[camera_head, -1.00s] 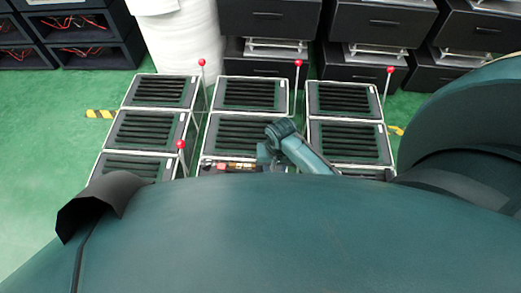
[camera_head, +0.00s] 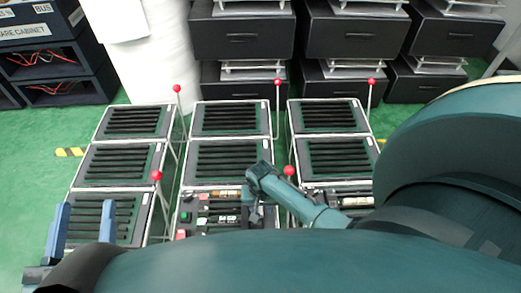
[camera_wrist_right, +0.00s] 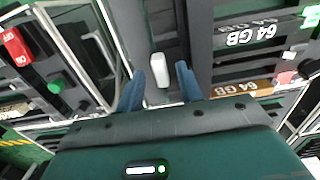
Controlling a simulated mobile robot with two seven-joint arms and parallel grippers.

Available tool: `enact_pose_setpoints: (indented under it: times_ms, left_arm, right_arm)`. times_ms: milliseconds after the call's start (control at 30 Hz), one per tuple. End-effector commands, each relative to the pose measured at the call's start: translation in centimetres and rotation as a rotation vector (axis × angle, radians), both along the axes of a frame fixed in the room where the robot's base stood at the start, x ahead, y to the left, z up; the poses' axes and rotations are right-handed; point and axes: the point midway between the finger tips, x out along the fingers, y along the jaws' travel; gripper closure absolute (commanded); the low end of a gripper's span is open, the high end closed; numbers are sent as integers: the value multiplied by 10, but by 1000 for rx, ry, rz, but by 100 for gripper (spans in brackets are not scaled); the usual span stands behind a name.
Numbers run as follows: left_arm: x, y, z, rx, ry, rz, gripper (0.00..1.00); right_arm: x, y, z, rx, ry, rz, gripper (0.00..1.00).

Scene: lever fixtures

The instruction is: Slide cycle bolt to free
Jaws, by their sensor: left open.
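A pale grey-white, rounded knob (camera_wrist_right: 157,70) stands in a dark slot in the right wrist view. It may be the cycle bolt's handle, but no label on it confirms this. My right gripper (camera_wrist_right: 160,62) is open, one blue finger on each side of the knob. A gap shows on both sides of it. In the head view my right wrist hangs over the front middle unit (camera_head: 214,219), and its fingertips are hard to make out. My left gripper (camera_head: 85,204) is open and empty, its fingers upright over the front left unit (camera_head: 125,232).
Thin levers with red balls stand beside the units, including one left of the middle column (camera_head: 157,175) and one by my right forearm (camera_head: 289,171). A red switch (camera_wrist_right: 15,47) and a green button (camera_wrist_right: 55,87) lie left of my right gripper. Black drawers (camera_head: 360,36) stand behind.

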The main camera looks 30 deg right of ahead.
Motion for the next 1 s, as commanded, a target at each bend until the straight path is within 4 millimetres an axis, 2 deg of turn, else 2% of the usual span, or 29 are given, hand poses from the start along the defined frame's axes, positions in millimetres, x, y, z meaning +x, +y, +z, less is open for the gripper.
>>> enact_pose_setpoints:
  times_ms: [333, 767, 1000]
  left_arm:
    - [0, -1, 0, -6, 1, -3, 51]
    - [0, 0, 0, -6, 1, -3, 51]
    - [0, 0, 0, -6, 1, -3, 51]
  right_arm:
    - [0, 0, -3, 0, -1, 0, 64]
    - [0, 0, -3, 1, -1, 0, 100]
    - [0, 0, -3, 1, -1, 0, 100]
